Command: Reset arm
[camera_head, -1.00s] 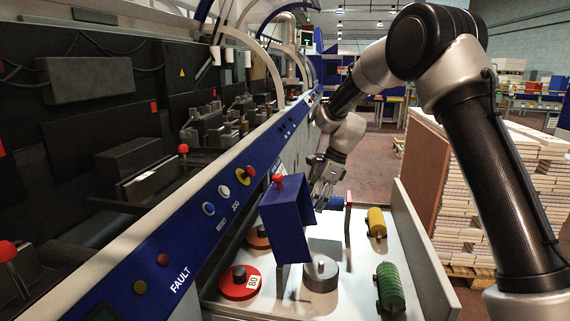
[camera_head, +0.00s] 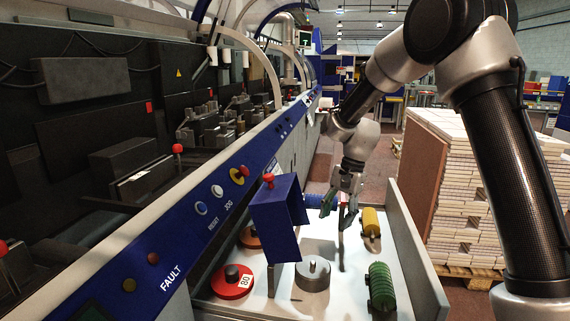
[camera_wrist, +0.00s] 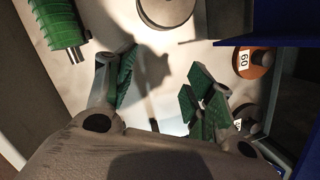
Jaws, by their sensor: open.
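My gripper (camera_head: 338,205) hangs over the far part of the white tray (camera_head: 324,284) in the head view, fingers pointing down. In the wrist view the gripper (camera_wrist: 160,85) shows its green-padded fingers spread wide apart. Nothing is between them but the tray floor and a shadow. My arm reaches in from the right, its elbow high at the top of the head view.
The tray holds a red weight (camera_head: 232,282), a grey weight (camera_head: 313,274), a green roller (camera_head: 381,286) and a yellow roller (camera_head: 370,222). A blue box (camera_head: 277,222) stands beside the gripper. Stacked panels (camera_head: 470,190) stand to the right.

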